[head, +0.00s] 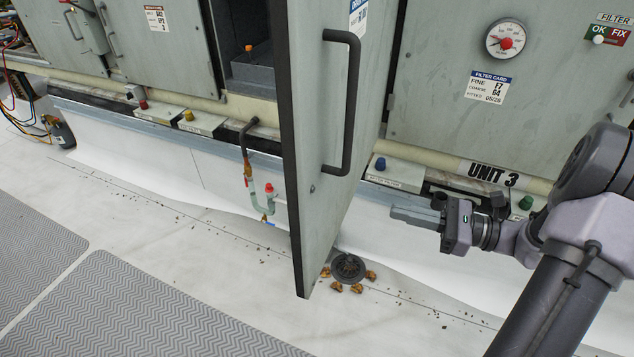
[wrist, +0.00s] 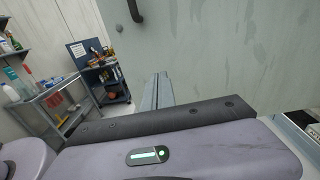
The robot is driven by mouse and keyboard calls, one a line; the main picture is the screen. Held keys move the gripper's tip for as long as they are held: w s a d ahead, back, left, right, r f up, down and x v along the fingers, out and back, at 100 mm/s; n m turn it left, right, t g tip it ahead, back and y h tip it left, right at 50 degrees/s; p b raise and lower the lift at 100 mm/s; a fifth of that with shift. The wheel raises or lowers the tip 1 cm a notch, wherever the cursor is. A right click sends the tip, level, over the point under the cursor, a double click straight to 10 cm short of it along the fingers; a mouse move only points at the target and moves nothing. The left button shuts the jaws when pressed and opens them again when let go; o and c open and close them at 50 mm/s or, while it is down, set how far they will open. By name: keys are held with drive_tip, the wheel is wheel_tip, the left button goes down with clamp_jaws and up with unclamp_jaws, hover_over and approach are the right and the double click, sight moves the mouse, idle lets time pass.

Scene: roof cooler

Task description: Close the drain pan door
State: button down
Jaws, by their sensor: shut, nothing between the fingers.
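The drain pan door (head: 325,150) is a grey-green panel standing wide open, swung out toward me in the head view. A dark bar handle (head: 347,105) is on its right-hand face. Behind it to the left, the open bay (head: 248,45) shows a dark inside. My gripper (head: 392,212) is shut and empty, to the right of the door and apart from it, low by the units' base. In the wrist view the gripper fingers (wrist: 158,90) point at a pale grey-green panel (wrist: 220,50), with part of a dark handle (wrist: 136,10) at the top.
A pipe trap with a red cap (head: 268,188) hangs below the bay, left of the door. A floor drain (head: 348,268) with brown leaves lies by the door's lower edge. Grey mats (head: 150,305) cover the left floor. The wrist view shows a cart (wrist: 105,80) and a workbench (wrist: 50,100).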

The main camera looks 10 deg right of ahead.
sight(328, 191)
drive_tip(key=b+x, duration=0.1)
drive_tip(key=x, duration=0.3)
drive_tip(key=b+x, duration=0.1)
drive_tip(key=x, duration=0.3)
drive_tip(key=w+b+x, duration=0.1)
drive_tip(key=x, duration=0.3)
drive_tip(key=shift+w+f, duration=0.15)
drive_tip(key=shift+w+a, duration=0.3)
drive_tip(key=shift+a, duration=0.05)
drive_tip(key=shift+m+t, duration=0.3)
drive_tip(key=shift+t, duration=0.1)
